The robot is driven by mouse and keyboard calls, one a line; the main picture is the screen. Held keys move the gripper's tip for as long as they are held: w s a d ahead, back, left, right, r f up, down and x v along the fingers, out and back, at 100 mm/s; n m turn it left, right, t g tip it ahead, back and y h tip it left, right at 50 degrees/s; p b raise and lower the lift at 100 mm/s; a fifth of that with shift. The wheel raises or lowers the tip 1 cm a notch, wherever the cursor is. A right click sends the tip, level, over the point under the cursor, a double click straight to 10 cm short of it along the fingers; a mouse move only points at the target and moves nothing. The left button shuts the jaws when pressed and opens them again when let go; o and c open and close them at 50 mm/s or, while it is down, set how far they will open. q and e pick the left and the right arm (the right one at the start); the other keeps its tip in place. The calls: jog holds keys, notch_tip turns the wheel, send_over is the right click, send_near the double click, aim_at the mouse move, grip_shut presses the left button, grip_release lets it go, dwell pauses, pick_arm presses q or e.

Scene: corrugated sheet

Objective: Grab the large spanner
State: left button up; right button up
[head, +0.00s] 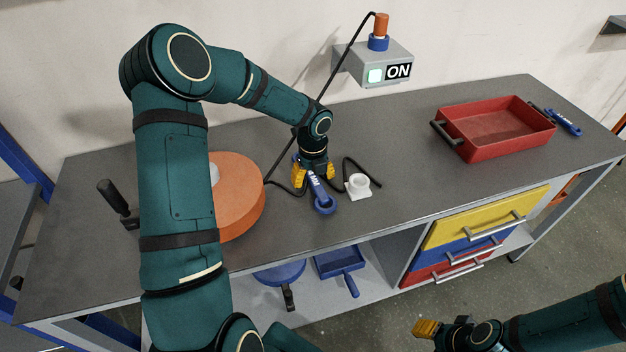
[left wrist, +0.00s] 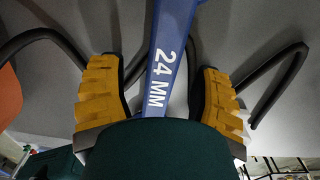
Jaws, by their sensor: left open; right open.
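A blue spanner (head: 325,204) lies on the grey bench under my left gripper (head: 314,177), its ring end towards the front edge. In the left wrist view the spanner (left wrist: 168,65) carries the white marking "24 MM". There it runs between the two yellow fingers of my left gripper (left wrist: 158,85), which are open with a gap on each side of it. Part of the spanner is hidden by the gripper. A second blue spanner (head: 563,122) lies at the bench's right end. My right gripper (head: 440,329) is open and empty, low in front of the bench.
An orange disc (head: 240,195) stands left of my left gripper. A black cable (head: 362,168) and a white ring-shaped part (head: 358,186) lie close to its right. A red tray (head: 496,146) sits further right. The bench top (head: 400,140) between is clear.

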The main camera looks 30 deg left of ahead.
pick_arm(q)
grip_shut()
